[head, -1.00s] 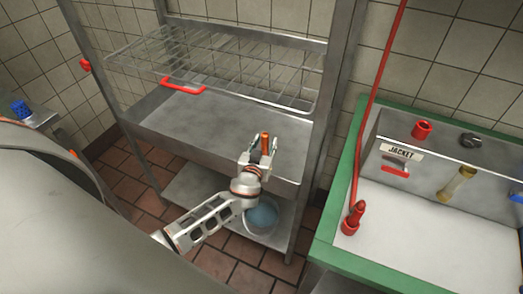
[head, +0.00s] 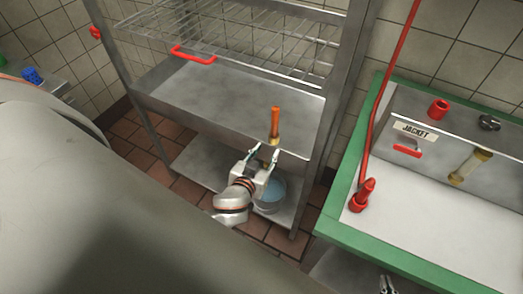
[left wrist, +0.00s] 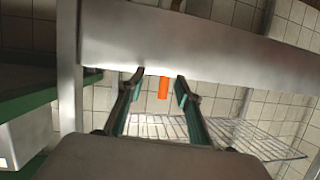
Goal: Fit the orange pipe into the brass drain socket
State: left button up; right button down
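The orange pipe (head: 275,119) stands upright at the front of the steel basin. It also shows in the left wrist view (left wrist: 163,88), where the scene appears upside down. The brass drain socket (head: 274,140) is at the pipe's lower end; I cannot tell how deep the pipe sits. A brass piece (left wrist: 178,4) shows past the basin wall in the left wrist view. My left gripper (head: 264,154) is open and empty, apart from the pipe, on its near side; its fingers also show in the wrist view (left wrist: 162,85). My right gripper (head: 387,284) is partly visible at the bottom edge.
A wire rack (head: 250,35) is above the steel basin (head: 220,88). A bucket (head: 271,193) stands on the lower shelf. At right, a green-edged counter (head: 345,225) holds a red fitting (head: 362,195) and a steel panel labelled JACKET (head: 416,131).

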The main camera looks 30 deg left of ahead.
pick_arm(q)
jog(key=s+d+f+m+g+h, duration=0.1)
jog(key=s+d+f+m+h, duration=0.1)
jog(key=s, duration=0.5)
jog(key=s+d+f+m+g+h, duration=0.2)
jog(key=s+d+f+m+h, duration=0.1)
jog(key=s+d+f, duration=0.2)
jog(key=s+f, duration=0.2)
jog(key=s, duration=0.1)
jog(key=shift+f+m, duration=0.3)
jog(key=shift+s, duration=0.1)
